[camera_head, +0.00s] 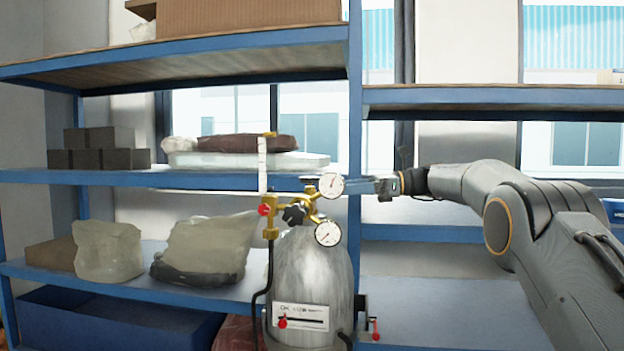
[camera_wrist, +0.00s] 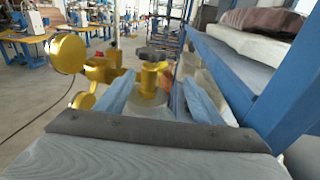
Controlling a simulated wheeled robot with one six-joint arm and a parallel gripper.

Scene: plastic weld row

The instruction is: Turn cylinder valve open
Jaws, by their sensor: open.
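A grey gas cylinder (camera_head: 310,265) stands in front of the shelves with a brass valve and regulator (camera_head: 292,232) on top. The regulator has two round gauges, the upper one (camera_head: 331,186) and the lower one (camera_head: 328,233), and a black knob (camera_head: 293,214). In the wrist view a dark handwheel (camera_wrist: 155,53) sits on top of the brass valve (camera_wrist: 150,76). My gripper (camera_wrist: 158,82) is open, its two blue fingers pointing at the valve, one to each side. In the head view my gripper (camera_head: 352,185) reaches in from the right at the upper gauge's height. The gauge partly hides the fingertips; contact cannot be told.
Blue shelves (camera_head: 200,181) stand close behind the cylinder, holding bags (camera_head: 205,248) and dark boxes (camera_head: 100,158). A black hose (camera_head: 268,275) hangs from the regulator. The wrist view shows a blue shelf post (camera_wrist: 290,95) close on the right and open floor (camera_wrist: 30,110) on the left.

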